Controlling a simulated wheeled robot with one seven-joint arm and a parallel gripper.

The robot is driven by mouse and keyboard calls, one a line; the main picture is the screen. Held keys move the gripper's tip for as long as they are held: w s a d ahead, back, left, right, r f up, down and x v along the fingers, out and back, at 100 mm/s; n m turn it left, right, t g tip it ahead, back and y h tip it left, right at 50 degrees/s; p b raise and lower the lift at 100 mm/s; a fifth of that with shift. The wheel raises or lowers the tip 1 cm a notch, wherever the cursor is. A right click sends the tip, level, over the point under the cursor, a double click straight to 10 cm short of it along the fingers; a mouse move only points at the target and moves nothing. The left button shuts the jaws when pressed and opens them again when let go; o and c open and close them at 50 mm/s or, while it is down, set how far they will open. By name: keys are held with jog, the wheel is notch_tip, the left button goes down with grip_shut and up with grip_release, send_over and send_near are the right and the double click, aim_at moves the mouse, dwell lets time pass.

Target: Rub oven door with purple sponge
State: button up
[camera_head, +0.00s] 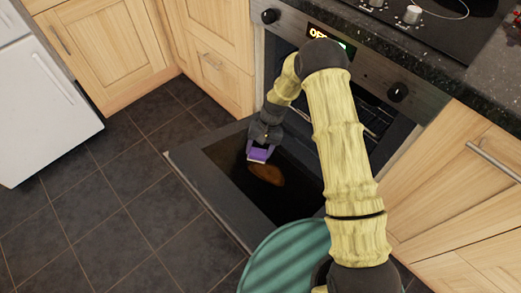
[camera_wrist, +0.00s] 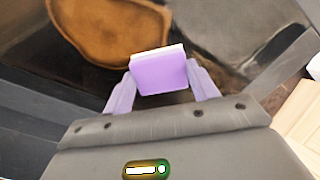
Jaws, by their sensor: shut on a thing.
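The oven door (camera_head: 217,163) is folded down open in front of the oven in the head view. A brown stain (camera_head: 266,173) lies on its dark inner face, and the stain also shows in the wrist view (camera_wrist: 108,28). My gripper (camera_head: 262,146) is over the door, shut on the purple sponge (camera_head: 258,154). In the wrist view the sponge (camera_wrist: 160,74) sits between the two purple fingers, with a pale layer on its far edge.
The oven (camera_head: 372,78) has a lit display and knobs, with a cooktop (camera_head: 440,30) above. Wooden cabinets (camera_head: 455,180) flank it. A white appliance (camera_head: 45,100) stands at left. The dark tiled floor (camera_head: 110,200) left of the door is clear.

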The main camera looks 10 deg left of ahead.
aim_at(267, 173)
jog(key=shift+s+a+r+p, duration=0.2)
jog(key=shift+s+a+p, duration=0.35)
jog(key=shift+s, duration=0.15)
jog(key=shift+s+d+f+p, duration=0.15)
jog(key=shift+s+d+p, duration=0.55)
jog(key=shift+s+d, duration=0.6)
jog(key=shift+w+d, duration=0.15)
jog(key=shift+s+d+f+p, duration=0.1)
jog(key=shift+s+d+p, duration=0.55)
jog(key=shift+s+d, duration=0.6)
jog(key=shift+w+d, duration=0.1)
jog(key=shift+d, duration=0.05)
